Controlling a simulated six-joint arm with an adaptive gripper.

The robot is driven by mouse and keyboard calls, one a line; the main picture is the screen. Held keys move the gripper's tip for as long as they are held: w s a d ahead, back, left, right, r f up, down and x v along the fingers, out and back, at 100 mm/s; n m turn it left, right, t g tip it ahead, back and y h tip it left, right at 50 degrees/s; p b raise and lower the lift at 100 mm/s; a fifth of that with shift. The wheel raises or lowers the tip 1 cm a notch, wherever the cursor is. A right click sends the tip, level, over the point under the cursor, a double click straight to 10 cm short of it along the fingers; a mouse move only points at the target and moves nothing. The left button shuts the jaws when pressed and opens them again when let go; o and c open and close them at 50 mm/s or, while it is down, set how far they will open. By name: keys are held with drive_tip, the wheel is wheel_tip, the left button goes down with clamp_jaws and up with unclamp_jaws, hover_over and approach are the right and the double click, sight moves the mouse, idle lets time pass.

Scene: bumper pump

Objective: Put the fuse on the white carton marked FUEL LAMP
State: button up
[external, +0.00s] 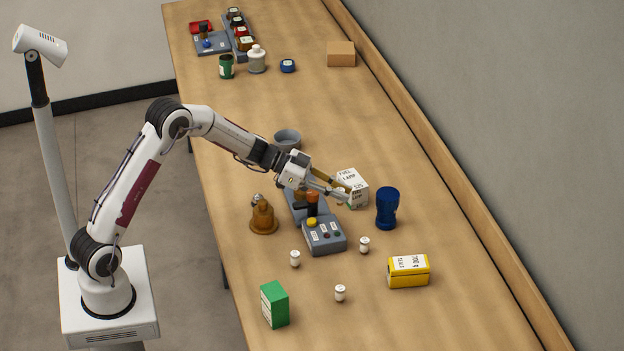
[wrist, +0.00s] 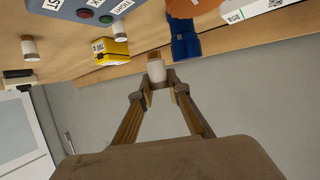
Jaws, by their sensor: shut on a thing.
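The white carton (external: 356,190) marked FUEL LAMP stands on the table near the middle of the external view. My gripper (external: 343,196) reaches across in front of it, with the fingertips overlapping it in the picture. In the wrist view my gripper (wrist: 157,78) is shut on a small white fuse (wrist: 157,71) with a brown end. The held fuse is hard to make out in the external view. I cannot tell whether it touches the carton. A white box edge with a printed code (wrist: 262,10) shows at the upper right of the wrist view.
A grey control box (external: 325,238) stands below the gripper, with an orange-topped part beside it. A blue vase (external: 387,208), brown bottle (external: 263,217), yellow box (external: 408,272) and green box (external: 275,305) stand around. Small white cylinders (external: 340,293) stand in front.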

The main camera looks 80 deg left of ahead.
drive_tip(key=w+a+r+n+t+y, duration=0.1)
drive_tip(key=w+a+r+n+y, duration=0.15)
drive_tip(key=w+a, duration=0.3)
wheel_tip(320, 180, up, 5)
drive_tip(key=n+y, duration=0.3)
drive_tip(key=y, duration=0.1)
hover_over(353, 179)
drive_tip(key=shift+f+t, duration=0.2)
drive_tip(key=shift+t, duration=0.1)
drive_tip(key=shift+f, duration=0.1)
drive_tip(key=shift+f, duration=3.05)
drive_tip(key=shift+f, duration=0.1)
drive_tip(key=shift+f, duration=1.75)
drive_tip(key=shift+f, duration=0.15)
